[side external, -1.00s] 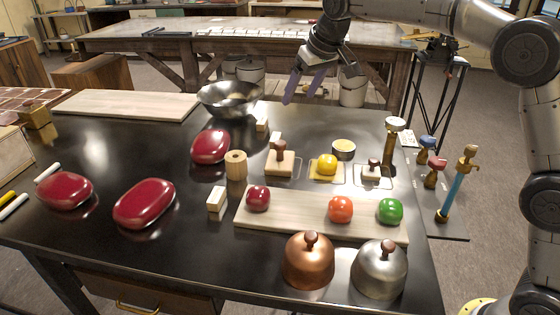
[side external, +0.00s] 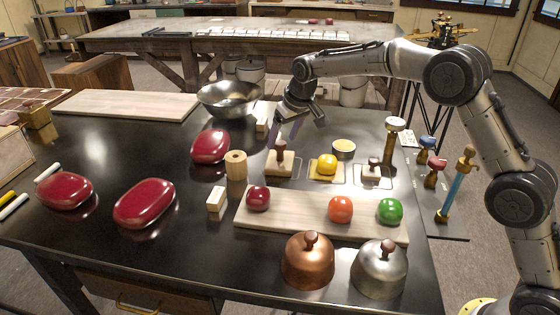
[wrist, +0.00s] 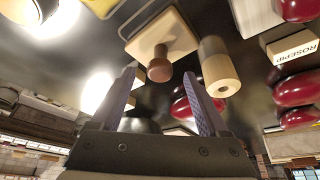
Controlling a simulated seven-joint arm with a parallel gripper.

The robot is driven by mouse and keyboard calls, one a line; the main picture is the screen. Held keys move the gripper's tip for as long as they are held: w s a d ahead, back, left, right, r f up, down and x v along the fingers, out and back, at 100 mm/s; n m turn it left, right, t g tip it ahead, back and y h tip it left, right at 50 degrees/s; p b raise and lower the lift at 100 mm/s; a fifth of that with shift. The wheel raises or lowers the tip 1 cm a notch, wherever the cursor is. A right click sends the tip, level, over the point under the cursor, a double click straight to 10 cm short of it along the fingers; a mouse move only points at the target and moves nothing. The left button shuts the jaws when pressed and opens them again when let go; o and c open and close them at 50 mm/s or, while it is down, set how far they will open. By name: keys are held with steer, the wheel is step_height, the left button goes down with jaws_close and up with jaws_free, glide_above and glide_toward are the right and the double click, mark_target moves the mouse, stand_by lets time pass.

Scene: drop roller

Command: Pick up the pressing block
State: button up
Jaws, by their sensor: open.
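The pressing block is most likely the square wooden block with a dark round knob (side external: 281,163), standing upright on the black table near the middle. In the wrist view the wooden block (wrist: 163,38) is ahead of my fingers, with its brown knob (wrist: 159,69) lying between the fingertips in the picture. My gripper (side external: 298,130) is open and empty, above and slightly behind the block. Its two purple fingers are spread apart in the wrist view (wrist: 159,80), not visibly touching the knob. A smaller knobbed block (side external: 373,170) sits farther right.
A wooden cylinder (side external: 236,166) stands close left of the block. A pale board (side external: 290,222) with fruit lies in front, and a metal bowl (side external: 228,99) behind left.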

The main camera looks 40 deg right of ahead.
mark_target(281, 143)
steer(key=shift+x, duration=1.95)
jaws_close()
